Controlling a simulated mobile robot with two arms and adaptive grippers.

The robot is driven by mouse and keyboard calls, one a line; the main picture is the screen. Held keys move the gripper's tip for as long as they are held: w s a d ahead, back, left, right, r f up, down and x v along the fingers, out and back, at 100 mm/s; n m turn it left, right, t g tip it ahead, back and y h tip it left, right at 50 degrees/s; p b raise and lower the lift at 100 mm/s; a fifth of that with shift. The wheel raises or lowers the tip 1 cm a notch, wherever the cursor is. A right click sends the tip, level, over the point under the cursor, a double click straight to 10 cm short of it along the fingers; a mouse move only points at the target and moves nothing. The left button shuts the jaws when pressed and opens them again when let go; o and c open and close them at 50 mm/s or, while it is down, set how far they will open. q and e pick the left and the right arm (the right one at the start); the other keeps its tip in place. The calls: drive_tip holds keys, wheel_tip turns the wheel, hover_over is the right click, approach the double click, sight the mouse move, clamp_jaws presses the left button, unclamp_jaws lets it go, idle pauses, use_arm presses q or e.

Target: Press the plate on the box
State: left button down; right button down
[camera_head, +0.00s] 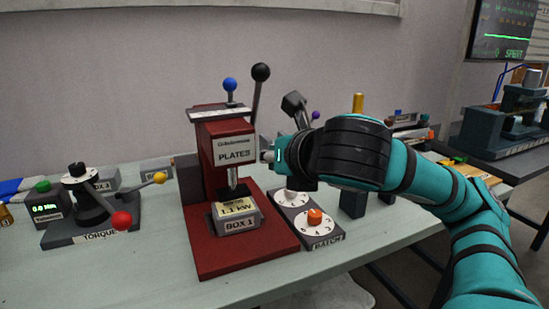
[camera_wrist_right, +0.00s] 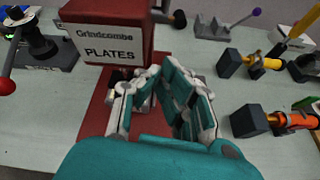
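A red press (camera_head: 225,145) labelled PLATES stands on the table. Its lever ends in a black ball (camera_head: 261,72), raised at the upper right. A grey box (camera_head: 238,226) labelled BOX 1 sits on the press base below the ram, with a plate (camera_head: 237,208) marked 1.1 kW on top. My right gripper (camera_head: 270,156) is beside the press head on its right, below the lever ball. In the right wrist view its fingers (camera_wrist_right: 162,72) lean towards each other at the tips; whether a gap is left is unclear. No held object shows. My left gripper is not in view.
A dial panel (camera_head: 318,240) with white and orange knobs lies right of the press. A torque device (camera_head: 92,210) with red and yellow ball handles stands left. Several coloured-handled fixtures stand right, such as one with an orange cylinder (camera_wrist_right: 290,121). Bare table lies in front.

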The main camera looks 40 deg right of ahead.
drive_tip(key=c, duration=1.6)
unclamp_jaws()
drive_tip(key=shift+o, duration=0.2)
wheel_tip(320, 180, up, 10)
